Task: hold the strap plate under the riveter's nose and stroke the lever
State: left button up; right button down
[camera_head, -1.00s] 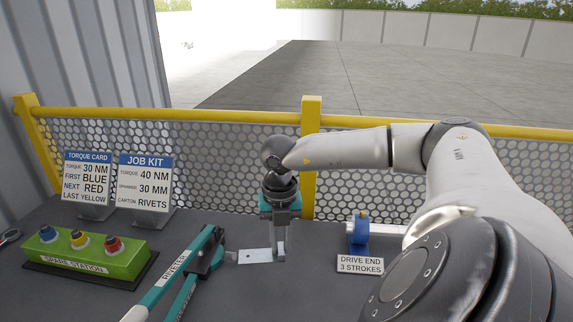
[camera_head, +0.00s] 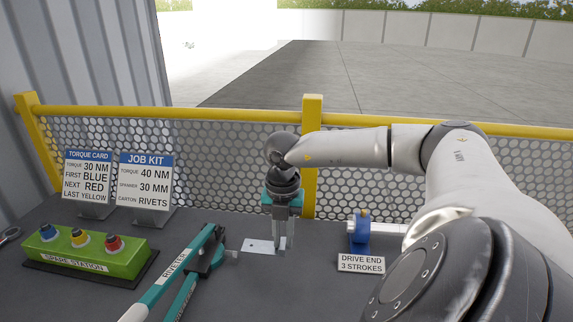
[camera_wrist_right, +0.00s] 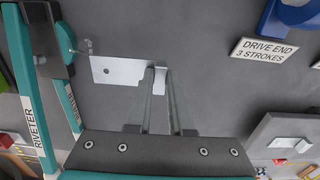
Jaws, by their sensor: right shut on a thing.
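The strap plate (camera_head: 260,246) is a flat pale plate with a small hole near its left end; it also shows in the right wrist view (camera_wrist_right: 122,70). My right gripper (camera_head: 284,246) points down and is shut on the plate's right end; its fingertips (camera_wrist_right: 160,72) show in the wrist view. The riveter (camera_head: 172,270) has teal and white handles and lies left of the plate. Its nose (camera_head: 231,254) points at the plate's left end, and the hole is not under it. I cannot tell whether the plate touches the bench. My left gripper is not in view.
A blue fixture (camera_head: 359,234) with a "DRIVE END 3 STROKES" label (camera_head: 361,264) stands to the right. The green spare station (camera_head: 85,250) and two cards (camera_head: 146,182) stand left. A yellow-railed mesh fence (camera_head: 230,150) closes off the back.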

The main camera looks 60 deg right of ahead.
aim_at(248, 244)
jog(key=shift+w+a+f+b, duration=0.25)
jog(key=shift+w+f+b, duration=0.2)
jog(key=shift+f, duration=0.25)
jog(key=shift+w+a+f+b, duration=0.25)
jog(key=shift+w+f+b, duration=0.2)
jog(key=shift+f, duration=0.2)
jog(key=shift+w+a+f+b, duration=0.25)
jog(key=shift+w+f+b, duration=0.2)
jog(key=shift+f, duration=0.25)
jog(key=shift+w+a+p, duration=0.1)
jog(key=shift+w+a, duration=0.3)
jog(key=shift+w, duration=0.35)
jog(key=shift+w+a+p, duration=0.1)
jog(key=shift+w+a, duration=0.25)
jog(key=shift+w, duration=0.4)
jog(key=shift+w+a+p, duration=0.1)
jog(key=shift+w+a, duration=0.3)
jog(key=shift+w, duration=0.35)
jog(key=shift+w+a, duration=0.4)
jog(key=shift+w, duration=0.35)
jog(key=shift+w+a, duration=0.35)
jog(key=shift+w, duration=0.35)
jog(key=shift+w+a, duration=0.4)
jog(key=shift+w, duration=0.35)
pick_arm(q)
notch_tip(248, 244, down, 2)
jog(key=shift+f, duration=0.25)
pick_arm(e)
jog(key=shift+f, duration=0.3)
